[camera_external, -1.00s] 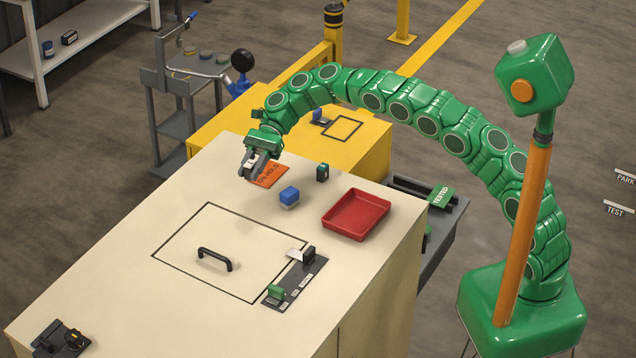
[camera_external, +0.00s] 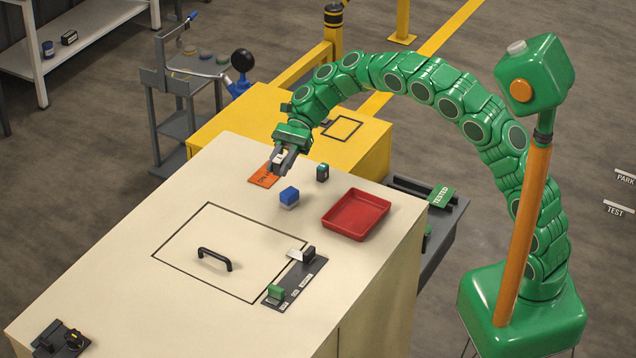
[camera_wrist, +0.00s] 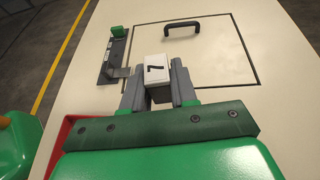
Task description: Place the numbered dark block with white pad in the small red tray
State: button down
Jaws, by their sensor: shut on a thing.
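My gripper (camera_external: 283,161) is shut on a block with a white top marked 7 (camera_wrist: 156,68). The block sits between the two grey fingers in the wrist view; its lower part is mostly hidden, so I cannot tell its dark colour. In the outside view the gripper hangs above the far part of the cream bench top, over the orange card's edge, with the block apart from the surface. The small red tray (camera_external: 357,214) is empty and lies to the right of and nearer than the gripper. Its red edge (camera_wrist: 62,130) shows at the lower left of the wrist view.
A blue block (camera_external: 289,196) and a dark block with a green top (camera_external: 322,172) stand between my gripper and the tray. The orange card (camera_external: 262,178) lies below the gripper. A black handle (camera_external: 214,258) and a switch strip (camera_external: 296,282) rise from the nearer bench top.

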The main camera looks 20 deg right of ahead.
jog(key=d, duration=0.9)
jog(key=s+d+m+y, duration=0.1)
jog(key=s+d, duration=0.6)
jog(key=d, duration=0.4)
jog(key=s+d, duration=0.8)
jog(key=d, duration=0.3)
send_over(363, 210)
jog(key=s+d, duration=0.1)
jog(key=shift+t, duration=0.4)
notch_tip(363, 210, down, 8)
jog(key=shift+r, duration=0.15)
jog(key=shift+w+a+f, duration=0.45)
jog(key=shift+a+f, duration=0.05)
jog(key=shift+f, duration=1.8)
jog(key=shift+f, duration=0.1)
jog(key=c, duration=0.9)
grip_release()
